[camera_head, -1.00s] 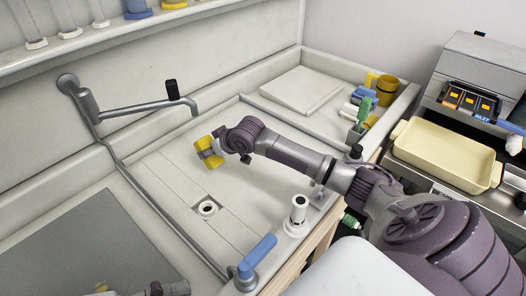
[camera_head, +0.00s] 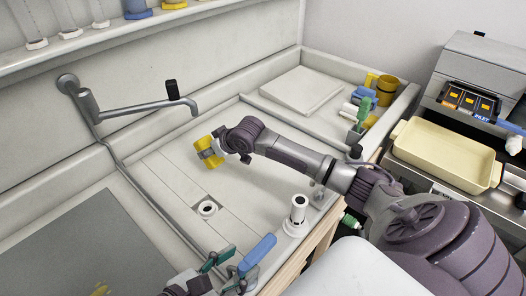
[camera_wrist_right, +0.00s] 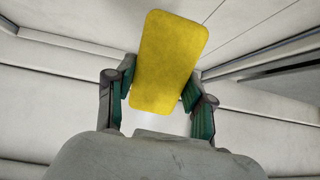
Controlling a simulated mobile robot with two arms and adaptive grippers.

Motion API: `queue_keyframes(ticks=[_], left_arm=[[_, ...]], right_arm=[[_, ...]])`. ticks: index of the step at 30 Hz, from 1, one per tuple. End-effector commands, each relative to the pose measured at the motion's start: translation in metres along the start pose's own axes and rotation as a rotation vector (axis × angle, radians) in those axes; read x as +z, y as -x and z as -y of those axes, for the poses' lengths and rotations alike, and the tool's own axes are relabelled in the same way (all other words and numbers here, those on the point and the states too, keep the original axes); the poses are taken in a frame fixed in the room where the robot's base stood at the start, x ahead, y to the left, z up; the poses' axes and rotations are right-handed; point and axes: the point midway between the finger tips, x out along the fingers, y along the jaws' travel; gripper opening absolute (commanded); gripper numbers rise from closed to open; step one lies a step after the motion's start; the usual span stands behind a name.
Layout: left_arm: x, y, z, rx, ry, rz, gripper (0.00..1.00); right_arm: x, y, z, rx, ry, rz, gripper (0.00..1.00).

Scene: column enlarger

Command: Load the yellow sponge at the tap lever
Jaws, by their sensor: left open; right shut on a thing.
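The yellow sponge (camera_head: 210,152) is held by my right gripper (camera_head: 212,149) above the sink floor. In the right wrist view the sponge (camera_wrist_right: 168,62) sits tilted between the two green-padded fingers (camera_wrist_right: 157,95).
A swing spout with a black knob (camera_head: 172,90) is on the back wall. A drain (camera_head: 207,209) lies in the sink floor, and a white cylinder (camera_head: 298,209) stands on the near rim. A cream tray (camera_head: 445,155) and bottles are at right. The sink's middle is clear.

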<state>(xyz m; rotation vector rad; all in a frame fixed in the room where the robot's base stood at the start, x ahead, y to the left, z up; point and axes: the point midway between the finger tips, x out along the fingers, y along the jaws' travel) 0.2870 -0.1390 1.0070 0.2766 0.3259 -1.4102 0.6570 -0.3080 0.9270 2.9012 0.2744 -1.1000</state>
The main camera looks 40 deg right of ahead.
Motion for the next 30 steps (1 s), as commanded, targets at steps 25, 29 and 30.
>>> queue_keyframes(ticks=[25, 29, 30], left_arm=[[0.000, -0.078, 0.000, -0.001, -0.005, 0.000, 0.47], [0.000, -0.078, 0.000, -0.001, -0.004, 0.000, 0.25], [0.000, -0.078, 0.000, -0.001, -0.004, 0.000, 0.18]], right_arm=[[0.000, 0.000, 0.000, 0.000, 0.000, 0.000, 0.25], [0.000, 0.000, 0.000, 0.000, 0.000, 0.000, 0.25], [0.000, 0.000, 0.000, 0.000, 0.000, 0.000, 0.25]])
